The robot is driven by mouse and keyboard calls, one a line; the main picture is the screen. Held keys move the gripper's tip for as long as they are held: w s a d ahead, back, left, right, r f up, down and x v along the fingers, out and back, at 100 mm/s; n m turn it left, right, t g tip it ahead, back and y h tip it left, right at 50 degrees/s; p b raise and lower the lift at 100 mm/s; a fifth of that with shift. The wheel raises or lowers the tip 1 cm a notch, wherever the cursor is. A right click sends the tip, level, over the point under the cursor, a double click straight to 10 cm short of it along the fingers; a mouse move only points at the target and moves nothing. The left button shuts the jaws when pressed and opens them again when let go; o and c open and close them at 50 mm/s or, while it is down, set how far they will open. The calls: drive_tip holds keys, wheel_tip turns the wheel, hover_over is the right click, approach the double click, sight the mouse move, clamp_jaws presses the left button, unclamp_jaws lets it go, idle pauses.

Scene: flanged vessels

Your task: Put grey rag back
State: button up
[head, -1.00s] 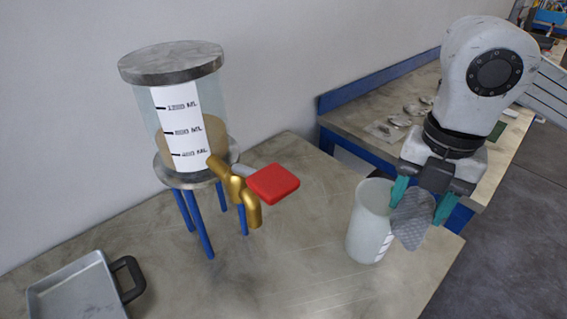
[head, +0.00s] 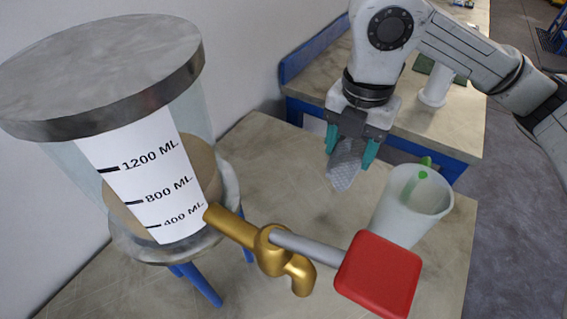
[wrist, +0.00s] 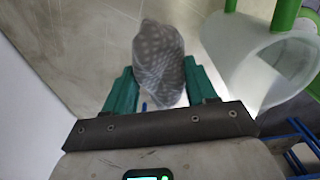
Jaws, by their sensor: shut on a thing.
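The grey rag (head: 343,168) hangs between the teal fingers of my gripper (head: 349,157), which is shut on it. It has a patterned grey surface and hangs downward in the head view. In the wrist view the rag (wrist: 160,62) is bunched between both fingers and extends past their tips. In the head view, my gripper and the rag are left of the translucent jug and show apart from it. The rag is above the bench; its exact height is unclear.
A jug (head: 400,210) with a green part (head: 427,161) at its rim stands on the bench (head: 262,160). A large measuring vessel (head: 140,180) with a brass tap (head: 272,252) and red handle (head: 378,275) fills the left front. Bare bench lies between them.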

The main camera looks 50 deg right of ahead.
drive_tip(key=w+f, duration=0.2)
drive_tip(key=w, duration=0.2)
drive_tip(key=w+f+p, duration=0.1)
drive_tip(key=w+f, duration=0.5)
drive_tip(key=w, duration=0.1)
drive_tip(key=shift+w+a+p, duration=0.15)
drive_tip(key=shift+w+p, duration=0.15)
drive_tip(key=shift+w, duration=0.05)
drive_tip(key=shift+w+f, duration=0.55)
drive_tip(key=shift+f, duration=0.1)
drive_tip(key=shift+w+f+p, duration=0.1)
drive_tip(key=shift+f+p, duration=0.2)
drive_tip(key=shift+f, duration=1.35)
drive_tip(key=shift+f, duration=0.15)
drive_tip(key=o, duration=1)
